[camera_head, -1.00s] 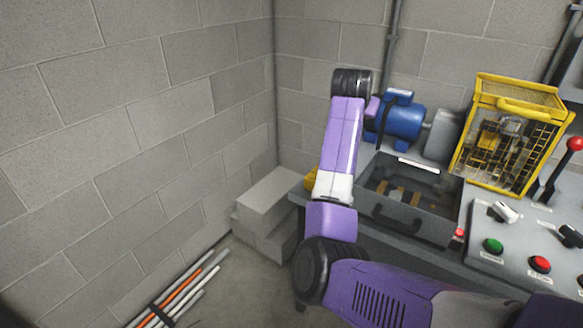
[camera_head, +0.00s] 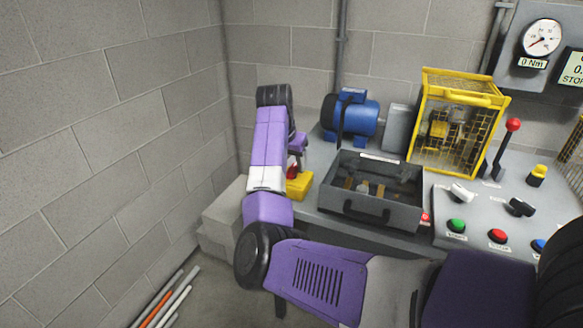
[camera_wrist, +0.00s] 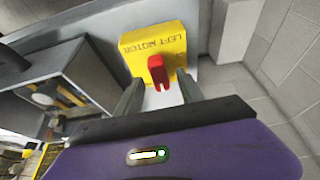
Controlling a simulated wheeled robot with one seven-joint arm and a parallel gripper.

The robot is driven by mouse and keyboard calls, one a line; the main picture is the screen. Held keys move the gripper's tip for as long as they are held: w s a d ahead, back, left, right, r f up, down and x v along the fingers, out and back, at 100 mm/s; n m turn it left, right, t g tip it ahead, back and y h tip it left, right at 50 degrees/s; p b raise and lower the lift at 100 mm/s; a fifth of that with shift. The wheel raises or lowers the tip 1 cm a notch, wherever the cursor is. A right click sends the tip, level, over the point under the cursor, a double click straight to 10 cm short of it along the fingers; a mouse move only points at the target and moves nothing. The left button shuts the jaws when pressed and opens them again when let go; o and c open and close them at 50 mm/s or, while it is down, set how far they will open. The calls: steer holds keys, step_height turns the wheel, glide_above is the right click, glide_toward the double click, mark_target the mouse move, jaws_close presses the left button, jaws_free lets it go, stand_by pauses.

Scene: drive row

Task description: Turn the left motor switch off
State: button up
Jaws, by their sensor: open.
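The left motor switch is a yellow box (camera_wrist: 172,43) marked "LEFT MOTOR" with a red handle (camera_wrist: 157,71), seen in the wrist view. In the head view the yellow box (camera_head: 300,187) stands at the bench's left end, with the red handle (camera_head: 293,172) partly hidden by my arm. My gripper (camera_wrist: 159,80) is open, its two grey fingers on either side of the red handle's end. I cannot tell whether either finger touches it. In the head view my fingers are mostly hidden by the arm.
A grey open tray (camera_head: 371,212) sits right of the switch on the bench. A blue motor (camera_head: 350,115) is behind it. A yellow cage (camera_head: 459,100) and a control panel (camera_head: 480,207) with buttons and a lever are farther right. A block wall (camera_head: 110,120) stands on the left.

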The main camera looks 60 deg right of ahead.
steer(key=shift+x, duration=0.85)
jaws_close()
